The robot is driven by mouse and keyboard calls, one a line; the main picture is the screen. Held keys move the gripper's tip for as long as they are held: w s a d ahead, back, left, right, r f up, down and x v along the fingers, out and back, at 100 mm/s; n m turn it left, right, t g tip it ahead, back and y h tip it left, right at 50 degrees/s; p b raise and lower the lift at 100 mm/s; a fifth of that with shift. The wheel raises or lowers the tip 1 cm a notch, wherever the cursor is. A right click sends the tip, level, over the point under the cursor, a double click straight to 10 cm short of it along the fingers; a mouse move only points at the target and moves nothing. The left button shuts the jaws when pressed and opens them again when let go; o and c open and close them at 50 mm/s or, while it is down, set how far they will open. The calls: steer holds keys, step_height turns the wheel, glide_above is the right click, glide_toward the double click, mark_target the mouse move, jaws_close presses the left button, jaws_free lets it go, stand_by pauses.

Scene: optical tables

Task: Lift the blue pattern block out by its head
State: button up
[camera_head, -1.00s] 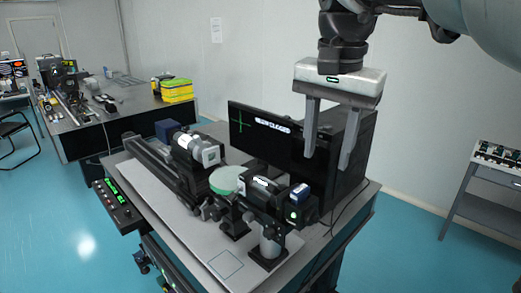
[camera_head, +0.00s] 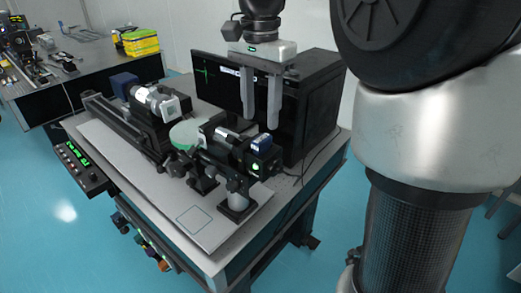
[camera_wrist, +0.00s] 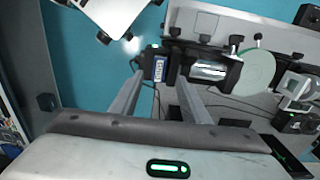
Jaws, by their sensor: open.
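The blue pattern block (camera_head: 262,142) has a pale label and sits in the top of the black optical unit at the right end of the bench rig. In the wrist view, the blue block (camera_wrist: 158,67) shows between my fingertips, beyond them. My gripper (camera_head: 261,123) is open and empty, its two grey fingers pointing down just above the block. The wrist view shows the gripper (camera_wrist: 159,77) with its fingers apart. How deep the block sits in its slot is hidden.
A black monitor and case (camera_head: 310,95) stand close behind my gripper. A pale green disc (camera_head: 187,134) and a cylindrical unit (camera_head: 152,100) are to the left on the rig. A dark blue box (camera_head: 124,84) is further left. The table's front area (camera_head: 160,190) is mostly clear.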

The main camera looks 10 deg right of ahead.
mark_target(262, 138)
step_height(262, 138, down, 6)
steer(key=shift+d+r, duration=0.15)
stand_by(0.3)
jaws_close()
